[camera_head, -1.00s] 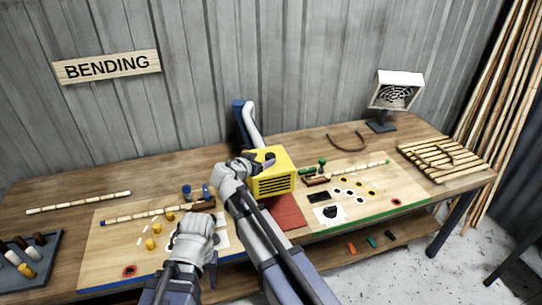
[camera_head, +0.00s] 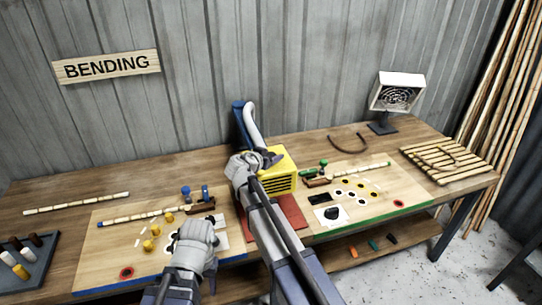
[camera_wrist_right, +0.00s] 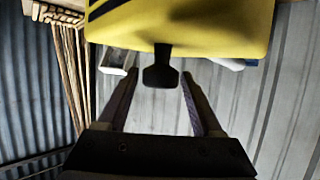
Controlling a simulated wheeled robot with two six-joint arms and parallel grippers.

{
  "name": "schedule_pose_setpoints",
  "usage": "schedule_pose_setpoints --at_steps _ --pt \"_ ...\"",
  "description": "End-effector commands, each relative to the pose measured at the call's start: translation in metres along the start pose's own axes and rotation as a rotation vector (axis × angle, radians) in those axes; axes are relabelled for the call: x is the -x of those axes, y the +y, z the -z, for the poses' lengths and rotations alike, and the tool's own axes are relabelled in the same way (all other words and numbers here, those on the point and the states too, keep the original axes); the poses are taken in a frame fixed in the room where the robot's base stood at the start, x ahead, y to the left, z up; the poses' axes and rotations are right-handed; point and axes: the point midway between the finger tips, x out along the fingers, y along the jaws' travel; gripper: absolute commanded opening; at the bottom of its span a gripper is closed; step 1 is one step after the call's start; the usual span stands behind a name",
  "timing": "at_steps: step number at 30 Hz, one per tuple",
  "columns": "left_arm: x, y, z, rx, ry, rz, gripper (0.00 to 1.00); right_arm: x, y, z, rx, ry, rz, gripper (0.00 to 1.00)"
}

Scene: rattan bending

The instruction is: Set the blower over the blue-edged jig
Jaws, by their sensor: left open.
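The blower is a yellow box (camera_head: 283,182) with dark slots and a pale hose (camera_head: 253,125), standing at the back of a red mat (camera_head: 290,213). In the right wrist view its yellow body (camera_wrist_right: 190,22) fills the top. My right gripper (camera_head: 273,160) is at the blower's top left. Its fingers (camera_wrist_right: 158,85) stand apart on either side of a dark handle (camera_wrist_right: 160,76), with gaps visible on both sides. The blue-edged jig (camera_head: 108,235) is the board left of the mat. My left gripper (camera_head: 213,275) is open over its front right part; its tips are mostly hidden.
A green-edged jig (camera_head: 395,200) lies right of the mat. A blue post (camera_head: 239,125) stands behind the blower. Yellow pegs (camera_head: 148,245) and a segmented rod (camera_head: 130,217) are on the blue-edged jig. A slatted rack (camera_head: 450,165) and a fan unit (camera_head: 396,95) stand farther right.

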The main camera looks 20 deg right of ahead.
Motion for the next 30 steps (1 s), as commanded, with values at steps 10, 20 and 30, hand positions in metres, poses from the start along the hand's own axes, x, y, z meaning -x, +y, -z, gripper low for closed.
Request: schedule_pose_setpoints --at_steps 10,20,30 --pt "0.0000 0.0000 0.0000 0.000 0.000 0.000 0.50 0.0001 0.0000 -0.0001 0.000 0.000 0.000 0.27" --pt "0.0000 0.0000 0.0000 0.000 0.000 0.000 0.50 0.0002 0.0000 -0.0001 0.000 0.000 0.000 0.00" --pt "0.0000 0.0000 0.0000 0.000 0.000 0.000 0.50 0.0002 0.0000 -0.0001 0.000 0.000 0.000 0.00"
